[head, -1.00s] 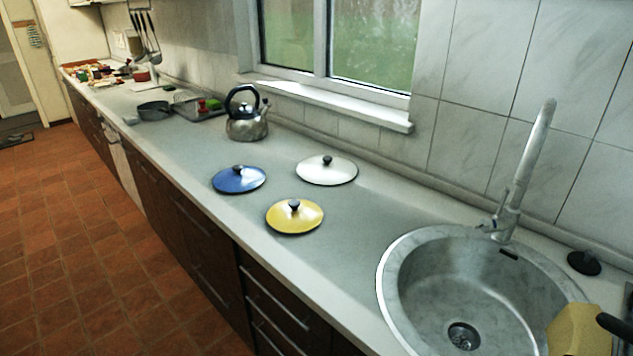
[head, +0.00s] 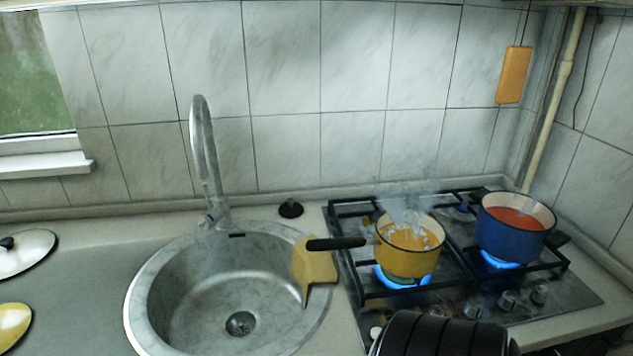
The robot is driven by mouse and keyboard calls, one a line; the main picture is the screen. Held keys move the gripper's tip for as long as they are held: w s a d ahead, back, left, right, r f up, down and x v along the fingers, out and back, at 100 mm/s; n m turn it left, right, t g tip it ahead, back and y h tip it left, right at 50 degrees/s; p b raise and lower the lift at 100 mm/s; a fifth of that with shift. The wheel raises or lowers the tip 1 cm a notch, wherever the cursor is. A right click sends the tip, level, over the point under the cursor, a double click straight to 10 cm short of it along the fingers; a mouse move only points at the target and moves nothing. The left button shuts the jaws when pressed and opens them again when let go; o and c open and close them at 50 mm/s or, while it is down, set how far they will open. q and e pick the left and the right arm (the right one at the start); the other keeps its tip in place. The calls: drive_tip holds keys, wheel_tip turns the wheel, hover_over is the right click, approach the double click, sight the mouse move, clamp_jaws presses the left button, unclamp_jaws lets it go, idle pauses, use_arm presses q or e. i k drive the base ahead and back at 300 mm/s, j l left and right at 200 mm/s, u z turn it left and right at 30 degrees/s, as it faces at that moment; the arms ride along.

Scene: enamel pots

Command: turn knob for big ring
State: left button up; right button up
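The gas hob (head: 590,301) stands right of the sink. Its control knobs run along the front edge; one knob (head: 507,300) is near the middle right and another knob (head: 540,293) is right of it. A pale round knob (head: 377,332) shows at the left end. A yellow pot (head: 408,262) steams over a lit blue flame (head: 400,280). A blue pot (head: 510,240) with red contents sits over another lit flame (head: 498,261). I cannot tell which ring is the big one. Neither gripper's fingertips show.
A dark ribbed shape (head: 440,338) at the bottom edge hides part of the knob row. The yellow pot's black handle (head: 336,243) points left above a yellow cloth (head: 314,266) on the sink rim. A sink (head: 190,285) with a tall faucet stands left. An orange board (head: 514,75) hangs on the wall.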

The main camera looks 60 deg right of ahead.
sight(471, 311)
drive_tip(key=z, duration=2.95)
